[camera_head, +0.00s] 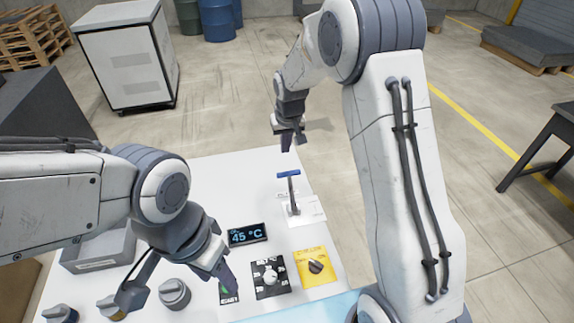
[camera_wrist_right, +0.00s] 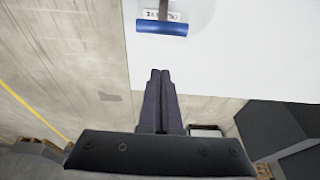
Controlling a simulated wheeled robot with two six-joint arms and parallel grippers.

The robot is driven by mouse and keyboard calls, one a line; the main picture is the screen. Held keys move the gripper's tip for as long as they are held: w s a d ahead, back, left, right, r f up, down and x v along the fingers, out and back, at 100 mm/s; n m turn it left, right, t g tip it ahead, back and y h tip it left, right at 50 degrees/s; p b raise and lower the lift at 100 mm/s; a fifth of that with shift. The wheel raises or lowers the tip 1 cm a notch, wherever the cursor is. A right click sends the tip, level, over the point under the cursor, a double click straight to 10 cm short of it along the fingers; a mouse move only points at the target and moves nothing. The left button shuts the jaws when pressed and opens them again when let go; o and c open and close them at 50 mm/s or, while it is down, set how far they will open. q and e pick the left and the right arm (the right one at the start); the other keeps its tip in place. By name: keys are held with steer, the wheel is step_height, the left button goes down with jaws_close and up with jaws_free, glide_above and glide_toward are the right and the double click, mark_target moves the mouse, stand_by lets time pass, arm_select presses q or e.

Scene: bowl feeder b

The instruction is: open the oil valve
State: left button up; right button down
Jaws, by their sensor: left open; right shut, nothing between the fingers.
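The oil valve shows as a grey lever with a blue crossbar handle (camera_head: 289,174) standing on a white plate (camera_head: 311,213) near the right edge of the white table. Its lever looks nearly upright. The blue handle (camera_wrist_right: 160,29) also shows at the top of the right wrist view, beside a small printed label. My right gripper (camera_head: 288,143) is shut and empty, just beyond the handle and apart from it. Its closed fingers (camera_wrist_right: 160,75) point toward the handle in the wrist view. My left gripper (camera_head: 180,294) is open over the front left of the table, around no object.
A 45 °C display (camera_head: 247,235), a black dial panel (camera_head: 270,277) and a yellow dial panel (camera_head: 316,266) lie near the valve. Several grey-topped knobs (camera_head: 174,293) stand at the front left. A grey bin (camera_head: 99,248) sits behind them. The table's back middle is clear.

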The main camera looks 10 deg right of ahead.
mark_target(291, 191)
step_height(291, 191, down, 7)
steer(key=s+p, duration=0.1)
steer(key=p, duration=0.5)
steer(key=shift+s, duration=0.2)
